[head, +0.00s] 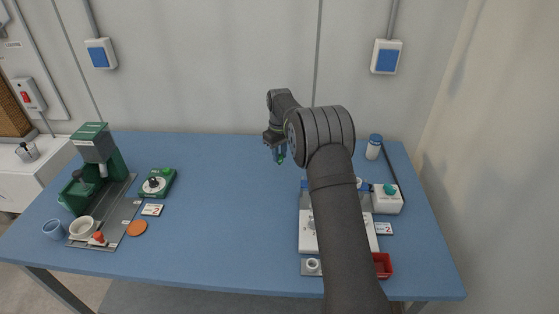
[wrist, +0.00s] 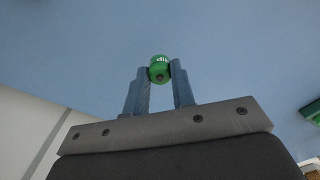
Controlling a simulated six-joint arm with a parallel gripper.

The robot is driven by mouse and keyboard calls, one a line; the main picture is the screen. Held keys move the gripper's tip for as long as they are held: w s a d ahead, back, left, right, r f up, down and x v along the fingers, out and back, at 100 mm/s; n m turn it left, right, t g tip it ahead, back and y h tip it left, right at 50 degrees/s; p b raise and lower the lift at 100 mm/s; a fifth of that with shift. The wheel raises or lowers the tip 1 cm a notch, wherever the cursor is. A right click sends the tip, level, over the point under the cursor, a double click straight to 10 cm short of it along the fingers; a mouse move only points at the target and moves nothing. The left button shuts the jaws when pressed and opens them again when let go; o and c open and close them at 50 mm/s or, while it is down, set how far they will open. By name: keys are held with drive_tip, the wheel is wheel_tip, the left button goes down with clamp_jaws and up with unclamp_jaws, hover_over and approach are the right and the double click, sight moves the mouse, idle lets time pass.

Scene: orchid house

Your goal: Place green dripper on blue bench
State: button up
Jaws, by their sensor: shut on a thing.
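The green dripper is a small round green piece with white lettering, seen in the wrist view (wrist: 159,66) between my fingertips. My gripper (wrist: 160,76) is shut on it. In the head view my gripper (head: 278,154) is over the back middle of the blue bench (head: 235,215), with a bit of the green dripper (head: 280,161) showing below it. The bench fills most of the wrist view's background (wrist: 70,45). I cannot tell exactly how high the dripper is above the bench.
A green machine (head: 98,150) on a grey plate stands at the left, with a green dial unit (head: 157,184), an orange disc (head: 137,228) and cups. At the right are a white box (head: 388,200), a red tray (head: 382,265) and a bottle (head: 374,147). The bench's middle is clear.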

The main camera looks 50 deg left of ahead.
sight(280, 156)
drive_tip(key=shift+f, duration=1.55)
drive_tip(key=o, duration=1)
drive_tip(key=shift+f, duration=0.15)
drive_tip(key=shift+c, duration=0.2)
wheel_tip(280, 156, up, 12)
drive_tip(key=shift+r, duration=0.2)
wheel_tip(280, 156, down, 12)
drive_tip(key=shift+d+f, duration=0.1)
drive_tip(key=shift+f, duration=0.15)
drive_tip(key=shift+r, duration=2.15)
